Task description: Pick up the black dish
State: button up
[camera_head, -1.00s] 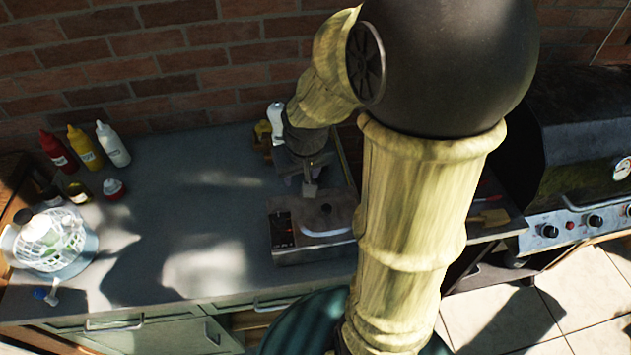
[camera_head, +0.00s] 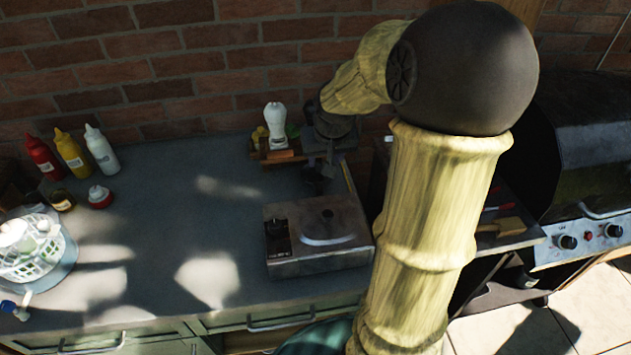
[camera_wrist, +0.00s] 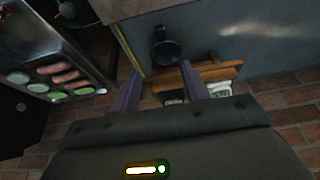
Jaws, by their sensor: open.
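The black dish (camera_wrist: 167,48) is a small round dark vessel in the upper middle of the wrist view, on the grey counter beside a wooden rack. My gripper (camera_wrist: 160,69) is open, its two fingers pointing toward the dish. The dish shows just beyond and between the fingertips, and nothing is visibly held. In the head view my gripper (camera_head: 318,178) hangs by the back right of the counter. It is dark there, and I cannot make out the dish apart from it.
A wooden rack (camera_head: 277,154) with a white bottle (camera_head: 276,125) stands left of my gripper. A metal box-like appliance (camera_head: 340,220) sits in front. The brick wall is close behind. A grill with food (camera_wrist: 60,75) is left in the wrist view. The counter's middle (camera_head: 160,210) is clear.

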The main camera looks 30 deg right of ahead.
jog(key=b, duration=0.2)
send_over(318, 187)
jog(key=s, duration=0.2)
notch_tip(318, 187, down, 10)
jog(key=shift+a+f, duration=0.1)
jog(key=shift+f, duration=0.1)
jog(key=shift+s, duration=0.1)
jog(key=x, duration=0.3)
jog(key=b+x, duration=0.1)
jog(key=x, duration=0.1)
jog(key=shift+s+a+f, duration=0.15)
jog(key=shift+a+f, duration=0.05)
jog(key=shift+a, duration=0.05)
jog(key=shift+r, duration=0.1)
grip_shut()
